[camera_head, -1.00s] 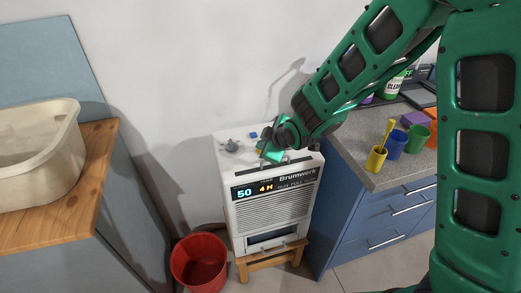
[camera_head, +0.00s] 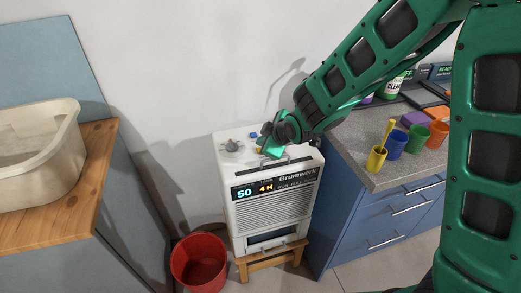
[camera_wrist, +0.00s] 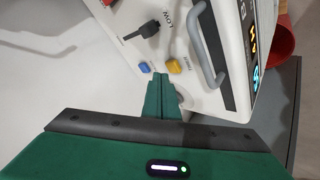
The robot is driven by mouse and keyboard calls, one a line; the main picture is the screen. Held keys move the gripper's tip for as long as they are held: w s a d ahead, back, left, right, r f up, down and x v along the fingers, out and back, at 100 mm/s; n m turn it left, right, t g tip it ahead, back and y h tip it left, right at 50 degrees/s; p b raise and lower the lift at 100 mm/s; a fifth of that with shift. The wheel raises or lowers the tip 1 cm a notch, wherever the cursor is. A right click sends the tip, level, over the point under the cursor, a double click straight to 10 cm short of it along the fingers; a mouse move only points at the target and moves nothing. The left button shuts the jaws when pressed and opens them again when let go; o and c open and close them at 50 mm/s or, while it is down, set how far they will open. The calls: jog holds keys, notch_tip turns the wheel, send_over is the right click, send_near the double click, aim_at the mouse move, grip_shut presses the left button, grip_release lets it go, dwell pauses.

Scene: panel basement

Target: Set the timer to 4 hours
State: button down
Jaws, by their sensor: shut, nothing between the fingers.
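The white Brumwerk appliance (camera_head: 275,215) stands on a small wooden stool. Its front display (camera_head: 254,190) reads a blue "50" and an orange "4H". On its top are a grey knob (camera_wrist: 148,30), a blue button (camera_wrist: 144,67) and a yellow button (camera_wrist: 174,66); lettering that looks like "TIMER" is beside the yellow one. My gripper (camera_head: 268,151) is over the top panel, shut and empty. In the wrist view its fingertips (camera_wrist: 160,80) lie just below the two buttons in the picture; whether they touch the panel I cannot tell.
A grey handle (camera_wrist: 207,45) rises from the appliance's top near the front edge. A red bucket (camera_head: 199,262) stands on the floor to the left. A blue cabinet (camera_head: 375,215) with cups on its counter is close on the right. A cream basin (camera_head: 40,165) is far left.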

jog(key=shift+r, duration=2.5)
jog(key=s+d+r+m+g+h, duration=0.1)
jog(key=s+d+r+m, duration=0.15)
jog(key=d, duration=0.45)
jog(key=s+d+r+m+h, duration=0.1)
jog(key=s+d+m, duration=0.3)
jog(key=d, duration=0.3)
jog(key=s+d+r+m+g+h, duration=0.1)
jog(key=s+d+r+m, duration=0.15)
jog(key=d, duration=0.45)
jog(key=s+d+m+g, duration=0.3)
jog(key=s+d+m, duration=0.3)
jog(key=s+d, duration=0.3)
jog(key=s+d+f+m+g+h, duration=0.1)
jog(key=s+d+m+g, duration=0.2)
jog(key=s, duration=1.4)
jog(key=d+m, duration=0.3)
jog(key=d, duration=0.3)
jog(key=shift+f, duration=0.2)
